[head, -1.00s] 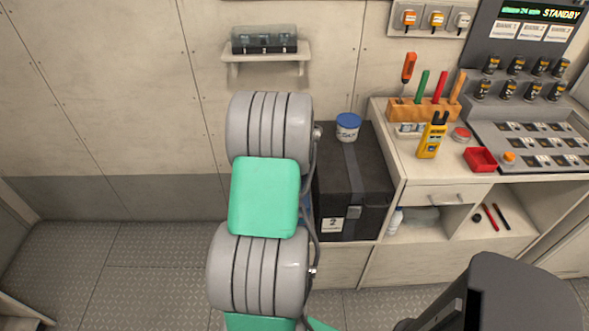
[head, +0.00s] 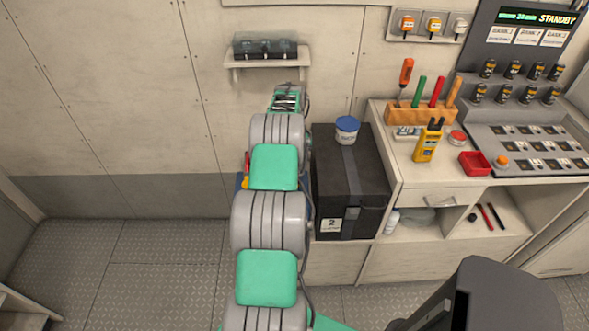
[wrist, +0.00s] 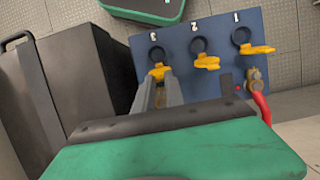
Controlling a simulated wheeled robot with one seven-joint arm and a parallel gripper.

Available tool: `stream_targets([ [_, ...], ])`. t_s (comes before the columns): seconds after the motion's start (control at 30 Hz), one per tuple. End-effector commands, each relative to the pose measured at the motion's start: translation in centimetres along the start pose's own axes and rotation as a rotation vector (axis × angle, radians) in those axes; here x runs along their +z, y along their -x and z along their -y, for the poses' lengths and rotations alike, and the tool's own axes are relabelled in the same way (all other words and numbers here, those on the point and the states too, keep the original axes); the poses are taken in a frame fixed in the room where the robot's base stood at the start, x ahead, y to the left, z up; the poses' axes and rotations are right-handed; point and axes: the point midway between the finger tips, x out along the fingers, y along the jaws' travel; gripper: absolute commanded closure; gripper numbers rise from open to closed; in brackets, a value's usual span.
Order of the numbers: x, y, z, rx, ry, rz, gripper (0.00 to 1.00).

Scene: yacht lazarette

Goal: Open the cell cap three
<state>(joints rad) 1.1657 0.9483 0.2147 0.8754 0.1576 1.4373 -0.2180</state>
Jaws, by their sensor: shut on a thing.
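A blue battery (wrist: 210,68) with cells marked 3, 2 and 1 fills the upper middle of the wrist view. Each cell has a dark round ring and a yellow cap piece. Cell cap three (wrist: 159,71) is the leftmost yellow piece, just below its ring. My gripper (wrist: 158,82) is shut on cell cap three, its grey fingers on either side of the yellow piece. Cap two (wrist: 207,62) and cap one (wrist: 257,50) lie to the right, untouched. In the head view my arm hides most of the battery and my gripper.
A red cable (wrist: 262,107) on a brass terminal is at the battery's right. A black box (head: 347,180) with a blue-lidded tub (head: 347,128) on top stands close beside my arm. A wall shelf (head: 267,60) is above. The floor (head: 150,260) at left is clear.

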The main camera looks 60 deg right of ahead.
Motion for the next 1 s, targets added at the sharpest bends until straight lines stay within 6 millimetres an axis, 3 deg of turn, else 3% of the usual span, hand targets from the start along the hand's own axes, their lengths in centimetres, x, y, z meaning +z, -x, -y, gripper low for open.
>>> stream_targets([
  [0.3,-0.1,0.1,0.2,0.001,0.006,-0.002,1.0],
  [0.33,-0.1,0.1,0.2,0.001,0.006,-0.002,0.84],
  [0.6,-0.1,0.0,-0.1,0.0,0.0,-0.001,0.64],
  [0.87,-0.1,0.2,-0.1,0.0,0.0,-0.001,0.64],
  [1.0,-0.1,2.2,0.0,0.001,-0.001,-0.004,0.64],
])
